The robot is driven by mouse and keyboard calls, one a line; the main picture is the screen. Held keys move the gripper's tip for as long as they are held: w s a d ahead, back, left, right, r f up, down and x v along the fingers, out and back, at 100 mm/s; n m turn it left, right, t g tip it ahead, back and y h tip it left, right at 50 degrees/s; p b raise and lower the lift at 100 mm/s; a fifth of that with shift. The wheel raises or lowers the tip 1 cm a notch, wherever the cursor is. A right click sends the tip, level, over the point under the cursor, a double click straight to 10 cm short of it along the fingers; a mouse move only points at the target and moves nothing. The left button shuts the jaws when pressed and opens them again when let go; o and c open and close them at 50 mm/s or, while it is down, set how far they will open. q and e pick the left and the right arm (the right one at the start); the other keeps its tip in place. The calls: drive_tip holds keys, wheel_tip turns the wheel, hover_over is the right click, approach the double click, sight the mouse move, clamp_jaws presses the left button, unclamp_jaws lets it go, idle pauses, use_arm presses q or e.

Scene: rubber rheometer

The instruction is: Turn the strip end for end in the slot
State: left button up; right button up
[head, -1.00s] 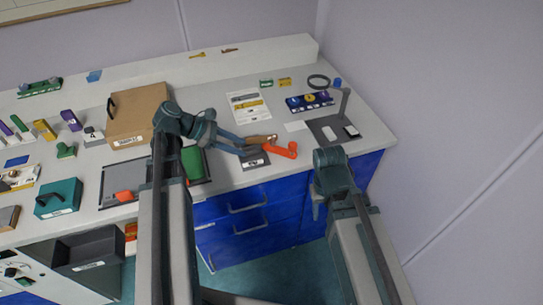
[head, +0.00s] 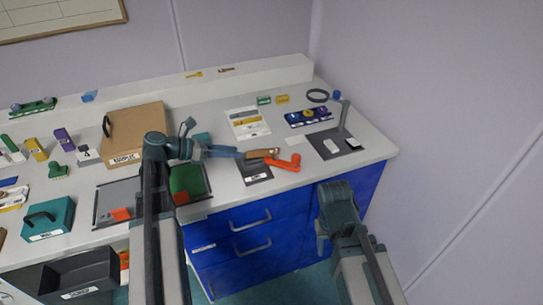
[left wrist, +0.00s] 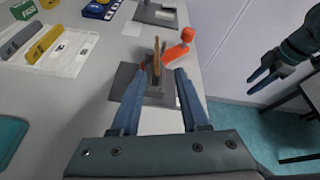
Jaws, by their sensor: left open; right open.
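A brown strip (head: 262,153) stands on edge in a small grey slotted block on a dark base plate (head: 258,176) near the counter's front. In the left wrist view the strip (left wrist: 156,62) rises from the block, with an orange lever (left wrist: 176,51) close behind it. The lever also shows in the head view (head: 287,163). My left gripper (left wrist: 157,76) is open, its two blue fingers pointing at the block with the strip between their lines; I see no contact. My right gripper (left wrist: 258,82) is open and empty, off the counter's right side.
A dark plate with a post (head: 335,143) is at the right. The wall bounds the right side.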

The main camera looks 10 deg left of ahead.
sight(250, 152)
use_arm(q)
drive_tip(key=shift+x, duration=0.8)
drive_tip(key=shift+w+d, duration=0.1)
drive_tip(key=b+x, duration=0.2)
drive_tip(key=x, duration=0.2)
drive_tip(key=shift+w+f, duration=0.15)
drive_tip(key=shift+w, duration=0.15)
drive_tip(key=shift+w+d, duration=0.2)
drive_tip(key=shift+d, duration=0.1)
clamp_jaws()
